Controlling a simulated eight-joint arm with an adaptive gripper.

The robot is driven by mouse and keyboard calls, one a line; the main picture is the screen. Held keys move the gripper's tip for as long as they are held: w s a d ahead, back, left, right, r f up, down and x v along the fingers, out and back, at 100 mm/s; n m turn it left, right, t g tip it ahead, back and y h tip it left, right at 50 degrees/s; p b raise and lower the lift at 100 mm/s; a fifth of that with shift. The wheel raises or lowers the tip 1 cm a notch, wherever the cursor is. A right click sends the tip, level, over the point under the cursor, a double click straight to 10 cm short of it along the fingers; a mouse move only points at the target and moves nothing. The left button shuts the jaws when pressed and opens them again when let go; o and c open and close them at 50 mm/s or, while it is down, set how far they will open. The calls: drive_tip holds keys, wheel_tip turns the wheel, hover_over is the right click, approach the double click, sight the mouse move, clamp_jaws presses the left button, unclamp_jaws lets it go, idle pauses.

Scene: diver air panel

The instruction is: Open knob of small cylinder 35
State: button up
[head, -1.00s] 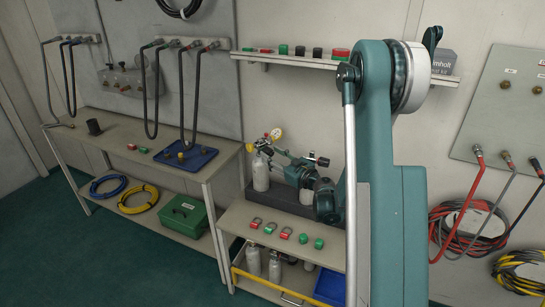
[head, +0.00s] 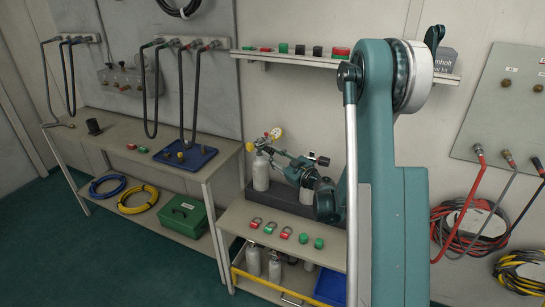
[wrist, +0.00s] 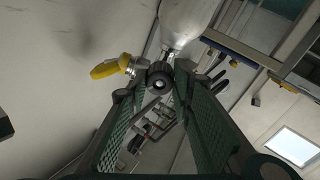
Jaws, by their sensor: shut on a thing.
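A small grey-white cylinder (head: 261,172) stands upright at the left end of a dark block on the bench. My gripper (head: 269,151) reaches in from the right at valve height. In the wrist view the cylinder body (wrist: 188,22) shows at the top, and the yellow gauge part (wrist: 108,69) is to the left. My gripper (wrist: 158,88) is shut on a dark round knob (wrist: 160,79) between its green fingertips. The number on the cylinder is not readable, and the knob's turn cannot be told.
A second cylinder (head: 307,183) stands to the right under my wrist. More cylinders (head: 274,265) stand on the lower shelf behind a yellow rail. A wall shelf (head: 300,58) holds small parts above.

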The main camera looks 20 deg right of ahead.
drive_tip(key=shift+n+b, duration=0.3)
drive_tip(key=shift+n, duration=0.9)
drive_tip(key=o, duration=0.9)
drive_tip(key=shift+s+d, duration=0.1)
drive_tip(key=v, duration=1.1)
drive_tip(key=shift+s+d+f, duration=0.1)
drive_tip(key=shift+s+d, duration=0.05)
drive_tip(key=shift+s, duration=0.2)
